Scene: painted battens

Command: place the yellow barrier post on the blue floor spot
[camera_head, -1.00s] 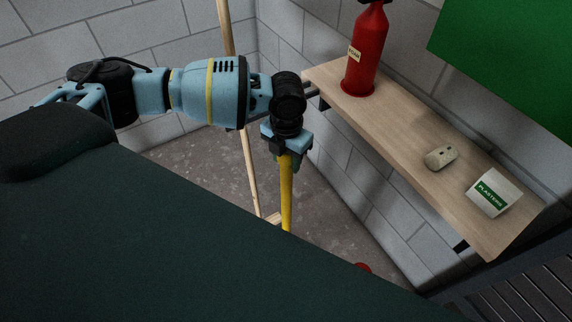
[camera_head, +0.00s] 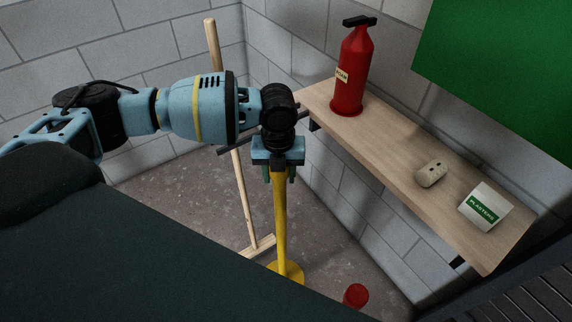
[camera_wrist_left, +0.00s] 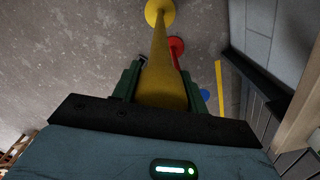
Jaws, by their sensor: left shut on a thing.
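The yellow barrier post (camera_head: 280,215) hangs upright below my left gripper (camera_head: 281,174), which is shut on its upper part. Its round yellow base (camera_head: 285,272) is partly hidden by my dark body; I cannot tell whether it touches the floor. In the left wrist view the post (camera_wrist_left: 162,65) runs between the green fingers of my left gripper (camera_wrist_left: 162,90) to its base (camera_wrist_left: 160,11). The blue floor spot (camera_wrist_left: 204,95) shows in that view right of the post, beside a finger, apart from the base. In the head view it is not visible. My right gripper is not in view.
A wooden pole with a crossbar foot (camera_head: 243,190) stands just left of the post. A red object (camera_head: 355,295) is on the floor to the right. A wall shelf (camera_head: 400,150) holds a red extinguisher (camera_head: 354,75), a small beige object (camera_head: 431,174) and a plasters box (camera_head: 485,207).

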